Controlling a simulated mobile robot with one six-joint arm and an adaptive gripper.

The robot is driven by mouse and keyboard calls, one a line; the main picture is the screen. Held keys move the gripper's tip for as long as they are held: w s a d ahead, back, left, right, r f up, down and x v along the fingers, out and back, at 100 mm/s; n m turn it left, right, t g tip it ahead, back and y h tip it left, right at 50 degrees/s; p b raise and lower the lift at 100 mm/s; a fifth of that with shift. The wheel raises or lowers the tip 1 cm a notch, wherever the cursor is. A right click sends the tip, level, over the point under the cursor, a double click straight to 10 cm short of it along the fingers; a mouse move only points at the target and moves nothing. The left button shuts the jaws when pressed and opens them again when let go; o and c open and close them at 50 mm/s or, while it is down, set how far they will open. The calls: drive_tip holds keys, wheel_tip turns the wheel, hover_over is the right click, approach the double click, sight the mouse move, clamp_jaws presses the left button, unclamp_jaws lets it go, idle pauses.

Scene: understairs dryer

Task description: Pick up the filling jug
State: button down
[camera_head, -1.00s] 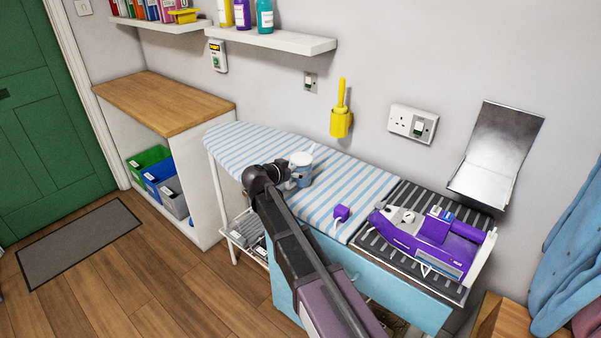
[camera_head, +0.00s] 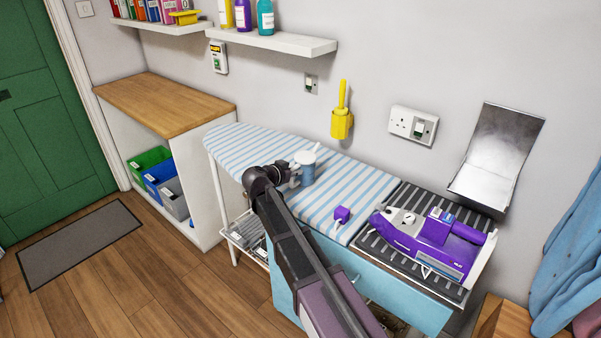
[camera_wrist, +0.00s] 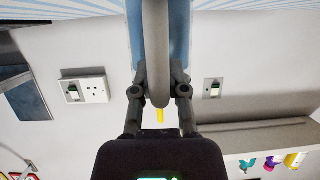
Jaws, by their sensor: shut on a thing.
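The filling jug (camera_head: 307,172), light blue with a pale top, is upright at the ironing board, right of my gripper (camera_head: 291,174). My gripper is shut on the jug's grey handle. In the wrist view, the handle (camera_wrist: 157,45) runs between the fingers of my gripper (camera_wrist: 160,82), with the blue jug body (camera_wrist: 181,35) behind it. I cannot tell whether the jug's base touches the striped board (camera_head: 330,190). My arm hides part of the board's near edge.
A purple iron (camera_head: 432,243) rests on the dark ribbed mat at the board's right end. A small purple block (camera_head: 342,214) lies between it and the jug. A yellow holder (camera_head: 341,124) and a socket (camera_head: 413,125) are on the wall behind. A shelf (camera_head: 270,39) hangs above.

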sight(300, 160)
drive_tip(key=shift+r, duration=0.2)
wheel_tip(300, 160, up, 4)
drive_tip(key=p, duration=0.4)
drive_tip(key=shift+f, duration=0.2)
drive_tip(key=s+d+r+p, duration=0.1)
drive_tip(key=s+d, duration=0.3)
drive_tip(key=s, duration=1.1)
drive_tip(key=shift+s, duration=0.3)
